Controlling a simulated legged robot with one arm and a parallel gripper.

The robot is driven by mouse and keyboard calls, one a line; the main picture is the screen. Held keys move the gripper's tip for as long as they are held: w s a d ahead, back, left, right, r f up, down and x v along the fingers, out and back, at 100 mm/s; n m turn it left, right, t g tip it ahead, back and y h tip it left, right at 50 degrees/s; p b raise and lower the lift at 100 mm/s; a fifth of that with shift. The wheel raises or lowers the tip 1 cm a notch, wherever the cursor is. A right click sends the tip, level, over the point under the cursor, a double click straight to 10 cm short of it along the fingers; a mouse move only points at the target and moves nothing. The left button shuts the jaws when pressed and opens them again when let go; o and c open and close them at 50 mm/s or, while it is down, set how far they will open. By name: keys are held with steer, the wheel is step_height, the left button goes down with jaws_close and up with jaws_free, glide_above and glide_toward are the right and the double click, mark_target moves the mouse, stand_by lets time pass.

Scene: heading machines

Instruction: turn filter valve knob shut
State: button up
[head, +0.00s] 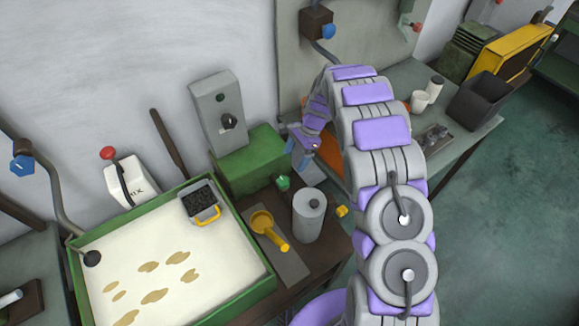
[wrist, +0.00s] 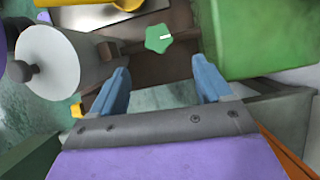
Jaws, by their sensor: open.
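A small green lobed knob (head: 283,182) with a white mark stands beside the grey filter cylinder (head: 309,214). It is probably the valve knob. In the wrist view the knob (wrist: 158,39) shows beyond and roughly between my fingertips, apart from them, its white mark pointing right. The filter cylinder's round end (wrist: 50,62) is to its left. My gripper (head: 303,150) is above and behind the knob in the head view. In the wrist view my gripper (wrist: 163,72) has its two blue fingers spread with nothing between them.
A green block (wrist: 262,35) is close by my right finger; in the head view the green block (head: 250,160) stands behind the knob. A yellow scoop (head: 265,225) lies left of the filter. A green-rimmed tray (head: 250,292) fills the lower left.

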steer(key=v, duration=0.6)
steer(key=shift+r+p, duration=0.25)
steer(key=shift+p, duration=0.05)
steer(key=shift+w+d, duration=0.1)
steer(key=s+d+r+n+h, duration=0.1)
steer(key=s+d+r+n, duration=0.1)
steer(key=s+r, duration=0.4)
steer(key=s+d+r+n+h+b, duration=0.1)
steer(key=s+d+r+n, duration=0.2)
steer(key=s, duration=1)
steer(key=s+d+r+n, duration=0.3)
steer(key=s+r, duration=0.6)
steer(key=s, duration=0.1)
steer(key=shift+s+r+h, duration=0.15)
steer(key=shift+h, duration=0.25)
steer(key=s+n, duration=0.1)
steer(key=s, duration=0.4)
steer(key=s+d+n, duration=0.1)
steer(key=s, duration=0.3)
steer(key=s+d+f+n+h, duration=0.1)
steer(key=s+n, duration=0.1)
steer(key=s, duration=0.3)
steer(key=shift+s+b, duration=0.3)
steer(key=shift+b, duration=0.1)
steer(key=shift+c, duration=0.3)
